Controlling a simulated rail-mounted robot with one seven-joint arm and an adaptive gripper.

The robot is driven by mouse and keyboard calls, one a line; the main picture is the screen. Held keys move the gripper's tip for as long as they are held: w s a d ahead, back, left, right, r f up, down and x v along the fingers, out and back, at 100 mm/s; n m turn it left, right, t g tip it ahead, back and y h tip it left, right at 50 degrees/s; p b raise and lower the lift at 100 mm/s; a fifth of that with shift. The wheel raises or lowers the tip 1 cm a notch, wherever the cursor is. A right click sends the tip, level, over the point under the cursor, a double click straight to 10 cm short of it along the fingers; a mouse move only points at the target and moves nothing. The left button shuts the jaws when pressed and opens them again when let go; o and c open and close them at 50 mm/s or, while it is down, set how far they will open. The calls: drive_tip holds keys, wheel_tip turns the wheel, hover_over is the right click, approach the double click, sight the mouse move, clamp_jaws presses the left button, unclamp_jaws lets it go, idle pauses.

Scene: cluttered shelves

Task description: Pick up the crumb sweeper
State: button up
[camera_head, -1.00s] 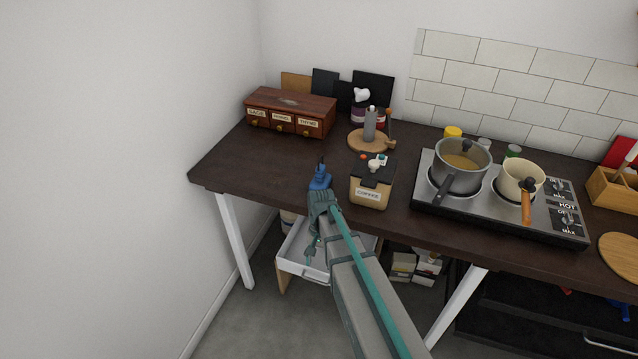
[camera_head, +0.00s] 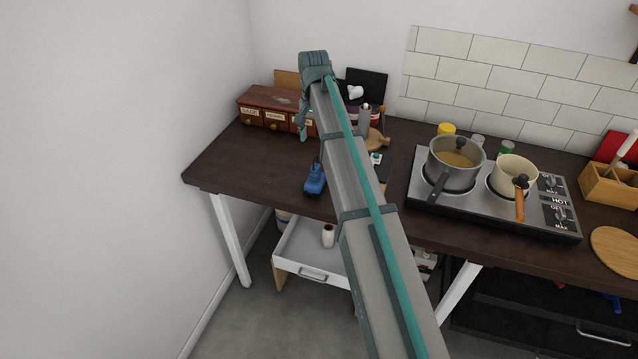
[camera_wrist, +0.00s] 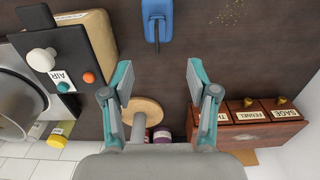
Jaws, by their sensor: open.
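The blue thing (camera_head: 315,180), which I take for the crumb sweeper, lies on the dark table near its front edge. It has a dark handle. It also shows in the wrist view (camera_wrist: 157,22) at the top middle, cut off by the frame edge. My gripper (camera_head: 304,132) hangs above the table in front of the spice box, farther back than the blue thing. In the wrist view my gripper (camera_wrist: 158,76) has its two fingers wide apart, with bare tabletop between them. It is open and empty, apart from the blue thing.
A wooden spice box (camera_head: 266,108) stands at the back left. A round wooden board (camera_wrist: 142,106) is behind. A hob (camera_head: 452,196) with two pots stands right. The table's left is clear.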

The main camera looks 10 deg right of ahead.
drive_tip(key=p, duration=0.1)
hover_over(315, 165)
wheel_tip(315, 165, down, 5)
drive_tip(key=shift+w, duration=0.1)
drive_tip(key=shift+s+f+p, duration=0.2)
drive_tip(key=shift+f+p, duration=0.55)
drive_tip(key=shift+f, duration=0.05)
drive_tip(key=shift+f+p, duration=0.6)
drive_tip(key=shift+f, duration=1.3)
clamp_jaws()
